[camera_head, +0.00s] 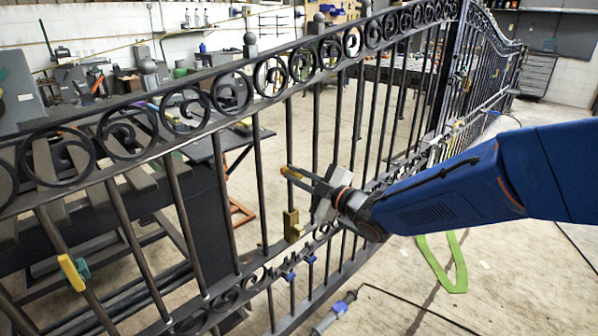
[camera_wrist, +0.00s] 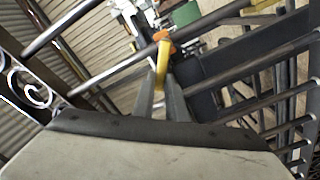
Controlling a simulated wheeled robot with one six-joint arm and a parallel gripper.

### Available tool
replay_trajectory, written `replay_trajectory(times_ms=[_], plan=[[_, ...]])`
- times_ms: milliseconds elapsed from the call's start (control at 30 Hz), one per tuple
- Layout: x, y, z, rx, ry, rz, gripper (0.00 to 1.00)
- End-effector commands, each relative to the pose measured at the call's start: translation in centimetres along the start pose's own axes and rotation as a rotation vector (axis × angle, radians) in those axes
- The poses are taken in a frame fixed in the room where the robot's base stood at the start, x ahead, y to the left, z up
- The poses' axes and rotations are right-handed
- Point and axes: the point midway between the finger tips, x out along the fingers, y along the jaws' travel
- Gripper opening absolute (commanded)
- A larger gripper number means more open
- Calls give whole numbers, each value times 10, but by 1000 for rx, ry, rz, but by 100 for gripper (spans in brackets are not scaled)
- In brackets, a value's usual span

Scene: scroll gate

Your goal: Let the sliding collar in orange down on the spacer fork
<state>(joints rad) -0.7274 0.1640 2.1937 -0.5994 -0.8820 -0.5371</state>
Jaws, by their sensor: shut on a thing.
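My gripper (camera_head: 300,178) reaches in from the right to an upright bar of the dark iron gate. Its jaws are shut on a small orange-yellow piece (camera_head: 287,170), which appears to be the sliding collar. In the wrist view an orange and yellow piece (camera_wrist: 163,58) shows at the tips of my gripper (camera_wrist: 164,92); the fingers partly hide it. A brass-yellow block (camera_head: 292,226) sits lower by the bars, below my gripper and apart from it. I cannot tell surely whether it is the spacer fork. How the collar meets the bar is unclear.
A yellow piece with a teal part (camera_head: 74,272) is on a bar at far left. Scrolls line the gate's top rail (camera_head: 205,85). Small blue clips (camera_head: 289,276) sit on the lower rail. A green strap (camera_head: 445,265) lies on the open floor at right.

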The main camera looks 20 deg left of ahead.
Motion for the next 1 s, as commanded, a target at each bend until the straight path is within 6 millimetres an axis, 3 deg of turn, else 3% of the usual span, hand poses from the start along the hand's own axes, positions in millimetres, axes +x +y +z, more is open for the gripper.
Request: replay_trajectory(times_ms=[500,1000], plan=[[0,-20,3,-374,1,-1,0],[0,-24,5,-466,1,0,0]])
